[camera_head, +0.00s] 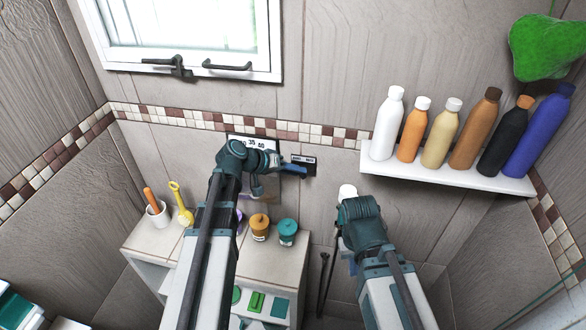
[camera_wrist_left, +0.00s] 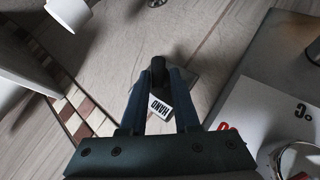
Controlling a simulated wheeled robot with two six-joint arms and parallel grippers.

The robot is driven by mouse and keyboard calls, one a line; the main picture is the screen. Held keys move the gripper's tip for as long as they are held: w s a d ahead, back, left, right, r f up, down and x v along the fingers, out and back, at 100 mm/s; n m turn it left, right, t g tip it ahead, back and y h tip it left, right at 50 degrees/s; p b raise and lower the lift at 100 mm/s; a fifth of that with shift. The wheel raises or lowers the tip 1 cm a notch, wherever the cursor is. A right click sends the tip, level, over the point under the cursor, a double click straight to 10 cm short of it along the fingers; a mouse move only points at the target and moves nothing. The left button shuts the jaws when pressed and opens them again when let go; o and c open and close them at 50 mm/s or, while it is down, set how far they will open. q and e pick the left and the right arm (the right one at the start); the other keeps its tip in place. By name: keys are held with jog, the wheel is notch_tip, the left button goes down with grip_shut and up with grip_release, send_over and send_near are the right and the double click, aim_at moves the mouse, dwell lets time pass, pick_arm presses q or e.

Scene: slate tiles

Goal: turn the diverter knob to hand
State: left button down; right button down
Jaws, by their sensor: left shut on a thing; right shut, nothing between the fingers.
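My left gripper (camera_head: 300,170) reaches to the wall below the mosaic band, and its blue fingers point right. In the left wrist view the two fingers (camera_wrist_left: 161,85) are shut on the dark diverter knob (camera_wrist_left: 158,70). A small plate reading HAND (camera_wrist_left: 159,106) shows between the fingers, next to the knob. In the head view a dark label plate (camera_head: 303,159) shows just above the fingertips, while the knob itself is hard to make out. My right gripper (camera_head: 351,260) hangs low right of the middle, apart from the knob, shut and empty; its fingertips are mostly hidden.
A white temperature plate (camera_head: 240,140) is left of the knob. A white shelf (camera_head: 450,176) with several bottles is at right. A ledge (camera_head: 146,238) holds a cup (camera_head: 158,214), a yellow scoop (camera_head: 185,218) and jars (camera_head: 288,233). A white round thing (camera_head: 347,191) shows above my right wrist.

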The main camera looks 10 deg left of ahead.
pick_arm(q)
jog(key=c, duration=0.9)
grip_release()
jog(key=shift+d+r, duration=0.2)
jog(key=shift+d, duration=0.25)
jog(key=shift+o, duration=0.6)
jog(key=shift+d, duration=0.25)
jog(key=shift+w+a, duration=0.1)
jog(key=p+v, duration=0.8)
jog(key=v, duration=0.6)
jog(key=shift+r+p, duration=0.3)
jog(key=shift+p, duration=0.1)
jog(key=shift+w+a, duration=0.1)
